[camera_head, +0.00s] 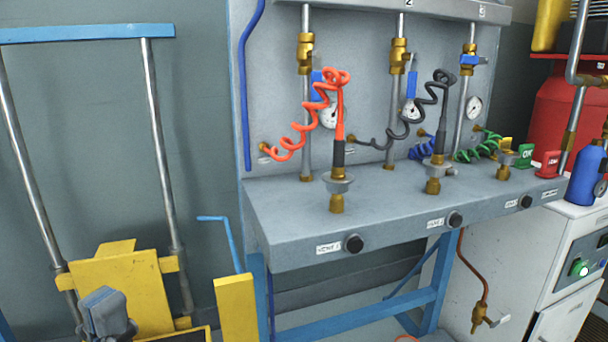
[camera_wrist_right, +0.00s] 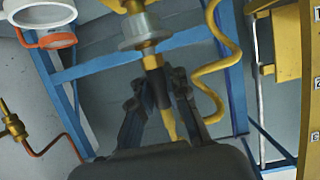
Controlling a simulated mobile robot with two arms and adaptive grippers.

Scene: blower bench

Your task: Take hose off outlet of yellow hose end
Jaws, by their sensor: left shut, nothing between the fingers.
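In the right wrist view, the yellow hose end (camera_wrist_right: 168,122) has a dark sleeve (camera_wrist_right: 157,90) in line with a brass outlet (camera_wrist_right: 151,61) under a round grey flange (camera_wrist_right: 139,31). My right gripper (camera_wrist_right: 158,82) has one finger on each side of the dark sleeve. I cannot tell whether both fingers press on it. The sleeve's join with the outlet is partly hidden by the fingertips. The yellow hose end is not clear in the head view. My left gripper (camera_head: 105,312) is shut and empty at the lower left, away from the bench.
The grey bench (camera_head: 290,224) carries an orange coiled hose (camera_head: 322,95) and a black hose (camera_head: 440,90), each upright on a brass outlet. Green hose (camera_head: 478,148) lies further right. A yellow-and-blue frame (camera_head: 120,290) stands at the left. A white cabinet (camera_head: 530,240) stands at the right.

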